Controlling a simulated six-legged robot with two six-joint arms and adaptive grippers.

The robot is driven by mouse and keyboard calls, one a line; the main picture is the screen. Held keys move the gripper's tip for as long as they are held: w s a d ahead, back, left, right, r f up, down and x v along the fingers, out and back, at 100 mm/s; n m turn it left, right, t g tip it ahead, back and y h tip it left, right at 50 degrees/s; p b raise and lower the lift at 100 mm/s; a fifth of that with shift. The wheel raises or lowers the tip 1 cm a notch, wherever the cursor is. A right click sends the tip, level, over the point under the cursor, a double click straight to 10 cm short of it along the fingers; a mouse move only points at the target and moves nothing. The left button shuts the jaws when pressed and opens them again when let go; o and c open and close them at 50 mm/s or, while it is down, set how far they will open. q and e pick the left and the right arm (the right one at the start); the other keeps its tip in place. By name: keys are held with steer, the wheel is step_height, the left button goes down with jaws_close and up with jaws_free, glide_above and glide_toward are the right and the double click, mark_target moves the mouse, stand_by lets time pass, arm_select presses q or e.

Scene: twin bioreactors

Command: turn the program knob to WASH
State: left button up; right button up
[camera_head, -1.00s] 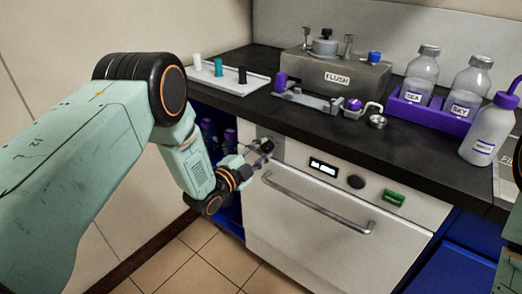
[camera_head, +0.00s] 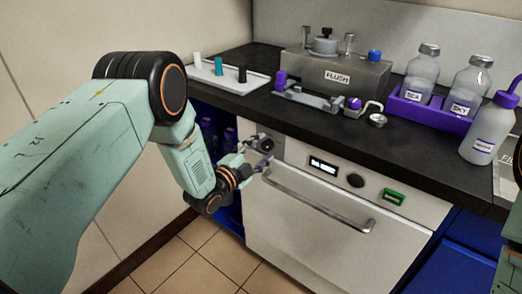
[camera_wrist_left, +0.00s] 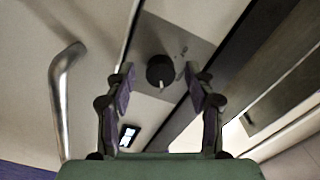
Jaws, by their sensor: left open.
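The program knob is a round black dial with a light mark on a grey plate at the upper left of the white machine front (camera_head: 290,196). In the head view the knob (camera_head: 266,145) shows just beyond my left gripper (camera_head: 256,156), whose fingers are spread. In the left wrist view the knob (camera_wrist_left: 160,71) lies ahead, between the open fingers (camera_wrist_left: 160,88) and clear of them. Its light mark points toward the bottom of that picture; the small print beside it is unreadable. A lit display (camera_head: 323,166) sits right of the knob, its text too small to read surely. My right gripper is out of view.
A bar handle (camera_head: 318,208) runs across the door below the knob. A second black knob (camera_head: 355,181) and a green switch (camera_head: 393,196) lie to the right. The dark worktop (camera_head: 420,155) overhangs the panel and carries bottles and a flush unit.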

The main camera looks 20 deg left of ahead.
arm_select(q)
steer(key=v, duration=1.2)
stand_by(0.3)
steer(key=s+f+n+g+y, duration=0.4)
steer(key=s+f+n+g, duration=0.5)
steer(key=s+f+n, duration=0.6)
steer(key=s+f+n+g+y, duration=0.2)
steer(key=s+g, duration=0.6)
steer(key=s, duration=1.3)
steer(key=shift+d+f, duration=0.35)
steer(key=shift+d, duration=0.1)
